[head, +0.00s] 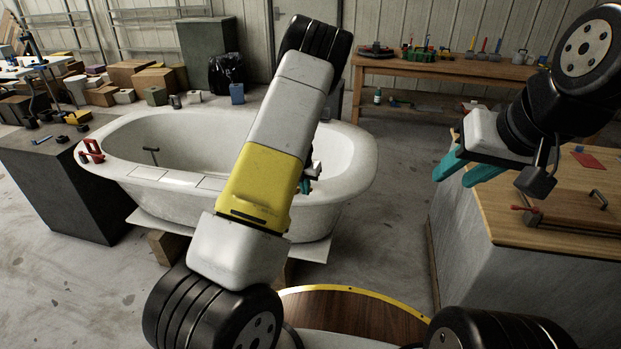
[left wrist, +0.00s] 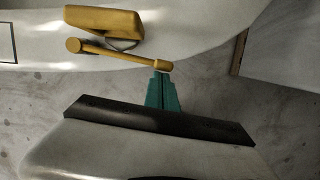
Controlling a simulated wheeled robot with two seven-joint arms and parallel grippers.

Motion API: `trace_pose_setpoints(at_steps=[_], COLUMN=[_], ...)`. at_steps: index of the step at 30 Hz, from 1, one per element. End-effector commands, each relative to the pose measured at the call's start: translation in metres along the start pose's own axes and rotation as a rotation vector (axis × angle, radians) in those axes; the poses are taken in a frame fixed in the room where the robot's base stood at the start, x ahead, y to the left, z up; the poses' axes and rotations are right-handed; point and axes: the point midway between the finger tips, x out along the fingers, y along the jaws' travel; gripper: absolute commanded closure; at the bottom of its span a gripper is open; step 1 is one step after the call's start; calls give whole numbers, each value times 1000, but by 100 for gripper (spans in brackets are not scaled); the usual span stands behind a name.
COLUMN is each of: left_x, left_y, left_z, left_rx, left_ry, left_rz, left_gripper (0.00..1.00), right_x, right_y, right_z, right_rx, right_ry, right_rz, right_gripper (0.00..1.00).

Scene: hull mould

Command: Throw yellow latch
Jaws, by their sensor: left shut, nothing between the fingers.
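The yellow latch (left wrist: 104,22) sits on the rim of the white hull mould (left wrist: 200,25) in the left wrist view. Its yellow lever (left wrist: 118,54) runs along the rim's outer edge and ends in a small knob. My left gripper (left wrist: 161,76) is shut and empty, its teal fingertips right at the lever's knob end; I cannot tell whether they touch. In the head view my left arm hides the latch, and only a bit of my left gripper (head: 305,186) shows beside the mould (head: 345,165). My right gripper (head: 452,180) is open and empty, away from the mould.
A red clamp (head: 91,151) stands on the mould's left rim. A wooden-topped bench (head: 500,210) with a red-handled tool is under my right gripper. A dark cabinet (head: 70,190) stands at left. A long workbench (head: 450,68) is at the back. The floor between is clear.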

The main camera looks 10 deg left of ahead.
Motion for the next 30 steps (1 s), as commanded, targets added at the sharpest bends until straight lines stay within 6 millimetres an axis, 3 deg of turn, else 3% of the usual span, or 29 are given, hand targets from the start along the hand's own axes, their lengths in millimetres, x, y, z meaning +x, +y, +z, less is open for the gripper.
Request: trace_pose_setpoints(at_steps=[30], left_x=[2], left_y=[1], left_z=[9], left_rx=[-10], left_ry=[-3], left_rz=[3], left_gripper=[100], right_x=[0], right_y=[0], right_z=[0], right_rx=[0], right_ry=[0], right_rz=[0], right_gripper=[64])
